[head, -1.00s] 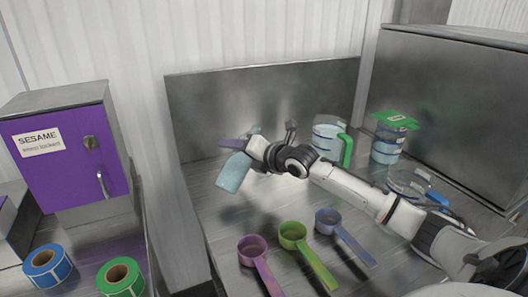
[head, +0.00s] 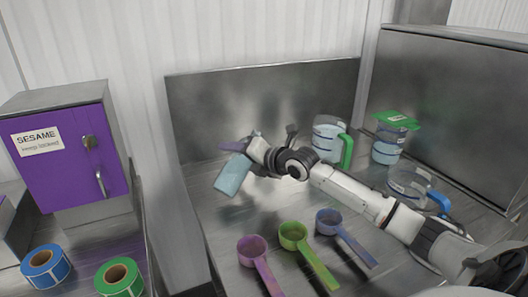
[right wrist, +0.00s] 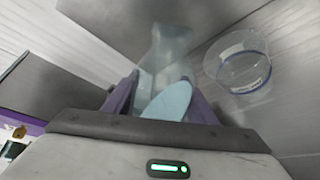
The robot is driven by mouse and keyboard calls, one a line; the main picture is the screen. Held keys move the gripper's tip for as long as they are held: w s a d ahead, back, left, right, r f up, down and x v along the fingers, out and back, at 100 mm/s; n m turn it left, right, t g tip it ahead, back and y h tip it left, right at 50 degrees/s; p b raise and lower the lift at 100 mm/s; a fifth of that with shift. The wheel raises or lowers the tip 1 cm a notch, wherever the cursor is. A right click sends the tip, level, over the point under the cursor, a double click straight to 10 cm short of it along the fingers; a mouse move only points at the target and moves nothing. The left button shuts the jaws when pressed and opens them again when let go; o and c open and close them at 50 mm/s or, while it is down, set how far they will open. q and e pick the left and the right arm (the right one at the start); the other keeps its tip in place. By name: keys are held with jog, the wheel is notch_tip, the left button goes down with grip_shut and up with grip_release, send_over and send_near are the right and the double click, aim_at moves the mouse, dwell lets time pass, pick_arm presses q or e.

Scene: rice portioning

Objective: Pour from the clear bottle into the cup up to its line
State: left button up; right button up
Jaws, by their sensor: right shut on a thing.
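My right gripper (head: 246,158) is shut on the clear bottle (head: 232,176), which holds pale blue contents. The bottle is tilted in the head view, above the steel worktop. In the right wrist view the bottle (right wrist: 167,52) stands between the purple fingers, its neck pointing away from the camera, with a pale blue oval of contents near the fingers. A clear cup (right wrist: 243,68) with a blue line and a label is right of the bottle, apart from it, and looks empty. I cannot tell which vessel in the head view it is. My left gripper is out of view.
Green-handled jug (head: 328,137), green-lidded container (head: 388,150) and blue-handled jug (head: 407,184) stand at the right. Purple (head: 252,250), green (head: 294,236) and blue (head: 330,222) scoops lie in front. A purple sesame locker (head: 70,165) and label rolls (head: 46,268) are at left.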

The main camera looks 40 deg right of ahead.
jog(key=shift+a+f+m+y, duration=0.25)
jog(key=shift+f+m+y, duration=0.05)
jog(key=shift+f+m, duration=0.2)
dwell(1.2)
jog(key=shift+a+m+y, duration=0.15)
jog(key=shift+m+y, duration=0.15)
jog(key=shift+m, duration=0.4)
dwell(1.4)
jog(key=shift+d+r+m+g+y+b, duration=0.3)
jog(key=shift+r+m+y+b, duration=0.15)
jog(key=shift+b, duration=0.3)
dwell(1.1)
jog(key=shift+r+m+b, duration=0.45)
jog(key=shift+r+m, duration=0.1)
dwell(1.8)
